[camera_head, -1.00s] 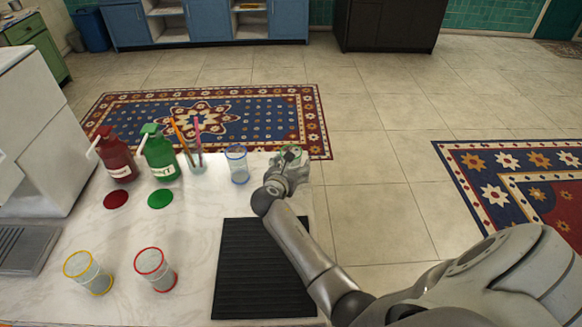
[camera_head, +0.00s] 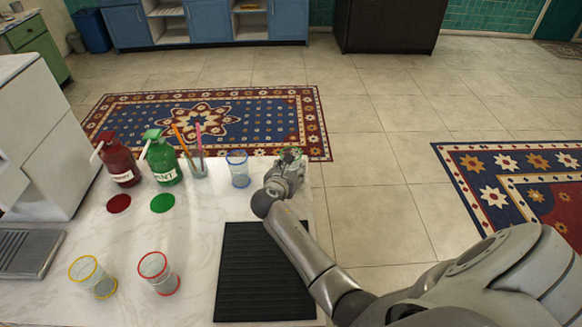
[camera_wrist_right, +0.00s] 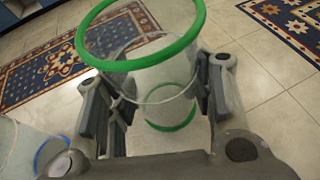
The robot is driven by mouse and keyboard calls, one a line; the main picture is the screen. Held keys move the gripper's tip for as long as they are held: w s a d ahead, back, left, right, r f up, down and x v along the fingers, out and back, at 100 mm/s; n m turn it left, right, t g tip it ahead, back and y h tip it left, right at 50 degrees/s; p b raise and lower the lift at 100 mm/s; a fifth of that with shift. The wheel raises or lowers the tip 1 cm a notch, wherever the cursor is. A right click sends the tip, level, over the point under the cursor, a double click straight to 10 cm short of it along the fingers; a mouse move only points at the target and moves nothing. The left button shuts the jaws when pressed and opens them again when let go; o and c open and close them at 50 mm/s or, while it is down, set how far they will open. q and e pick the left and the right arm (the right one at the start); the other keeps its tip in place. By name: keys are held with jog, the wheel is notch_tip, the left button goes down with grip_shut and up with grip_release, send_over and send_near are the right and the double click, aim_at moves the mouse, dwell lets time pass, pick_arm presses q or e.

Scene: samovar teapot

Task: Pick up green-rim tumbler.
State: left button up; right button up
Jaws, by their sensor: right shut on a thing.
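The green-rim tumbler (camera_wrist_right: 160,76) is clear, with a green ring at its top and another at its base. In the right wrist view it stands between the two fingers of my right gripper (camera_wrist_right: 162,98), which is shut on its sides. In the head view the gripper (camera_head: 288,168) is at the counter's far right corner and hides most of the tumbler; only part of its green rim (camera_head: 291,152) shows. I cannot tell whether its base touches the counter. My left gripper is not in view.
A blue-rim tumbler (camera_head: 238,170) stands just left of the gripper. A glass with straws (camera_head: 197,165), green bottle (camera_head: 162,160) and red bottle (camera_head: 120,162) stand further left. Yellow-rim (camera_head: 93,278) and red-rim (camera_head: 158,274) tumblers stand in front, left of a black mat (camera_head: 262,275).

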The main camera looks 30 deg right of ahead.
jog(key=r+p, duration=0.3)
jog(key=shift+a, duration=0.2)
pick_arm(q)
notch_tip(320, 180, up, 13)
jog(key=p, duration=0.9)
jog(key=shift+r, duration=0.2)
pick_arm(e)
jog(key=s+a+r, duration=0.2)
jog(key=a+r, duration=0.6)
jog(key=a, duration=0.5)
jog(key=shift+s+a+r, duration=0.2)
jog(key=shift+s+r, duration=0.05)
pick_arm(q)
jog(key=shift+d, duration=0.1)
